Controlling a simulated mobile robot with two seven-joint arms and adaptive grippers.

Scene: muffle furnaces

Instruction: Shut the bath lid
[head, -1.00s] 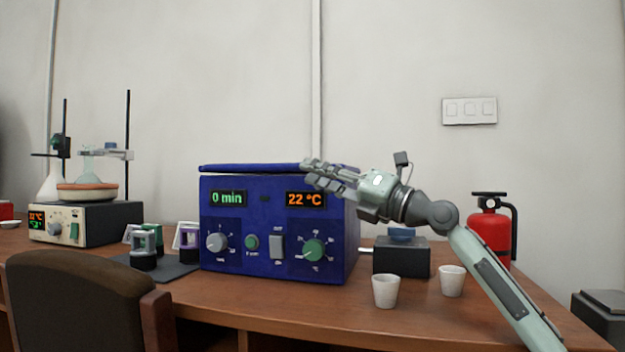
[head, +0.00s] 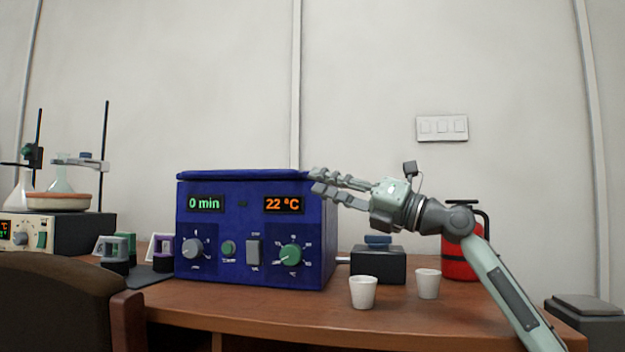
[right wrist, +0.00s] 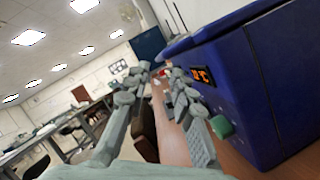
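The bath (head: 255,235) is a blue box on the desk with a "0 min" and a "22 °C" display; it also shows in the right wrist view (right wrist: 255,105). Its blue lid (head: 240,175) lies flat across the top and looks shut, though its right end is partly hidden behind my fingers. My right gripper (head: 319,180) is open and empty at the bath's upper right front corner, with its fingers pointing left. In the right wrist view its fingers (right wrist: 153,80) are apart with nothing between them. I cannot tell whether they touch the bath. My left gripper is out of view.
Two white cups (head: 363,292) (head: 428,284) and a dark box (head: 378,264) stand right of the bath. A red fire extinguisher (head: 459,260) is behind my right arm. A hotplate (head: 80,233) with glassware is at left, and a chair (head: 55,300) is in front.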

